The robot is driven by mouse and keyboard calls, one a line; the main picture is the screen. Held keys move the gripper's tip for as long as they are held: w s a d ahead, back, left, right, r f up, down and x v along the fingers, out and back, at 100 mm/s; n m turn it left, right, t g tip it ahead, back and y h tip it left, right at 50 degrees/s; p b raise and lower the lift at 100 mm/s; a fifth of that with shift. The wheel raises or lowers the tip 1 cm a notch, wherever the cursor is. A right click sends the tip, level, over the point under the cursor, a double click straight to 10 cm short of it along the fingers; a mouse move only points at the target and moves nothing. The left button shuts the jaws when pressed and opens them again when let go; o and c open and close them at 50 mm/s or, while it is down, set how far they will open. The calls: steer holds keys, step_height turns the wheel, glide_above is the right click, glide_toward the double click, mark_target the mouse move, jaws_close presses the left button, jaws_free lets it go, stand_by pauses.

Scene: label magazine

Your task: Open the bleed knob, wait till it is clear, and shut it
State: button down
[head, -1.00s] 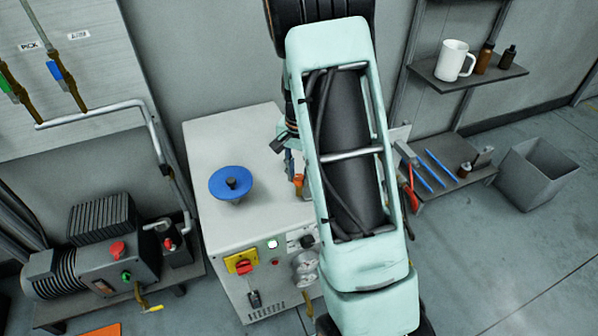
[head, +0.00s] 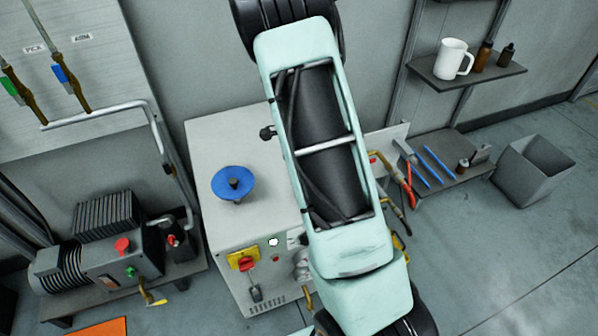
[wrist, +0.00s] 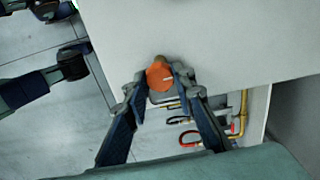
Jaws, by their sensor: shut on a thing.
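The bleed knob, taken to be the round orange knob (wrist: 157,78), shows in the wrist view at the edge of the pale cabinet. It has a small white mark on its face and a brown part at its top. My gripper (wrist: 161,75) has one finger on each side of the knob and is shut on it. In the head view my arm hides both the knob and the fingers. Whether the bleed flow is clear cannot be seen.
The pale cabinet (head: 215,145) carries a blue disc (head: 222,186), with a red switch on a yellow plate (head: 243,261) on its front. A pump (head: 105,255) stands left. Red-handled and yellow pipes (wrist: 237,113) lie close right of my gripper. Shelves and a grey bin (head: 535,170) are at the right.

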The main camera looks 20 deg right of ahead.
steer(key=shift+m, duration=0.3)
steer(key=c, duration=1.6)
jaws_free()
step_height(320, 180, up, 12)
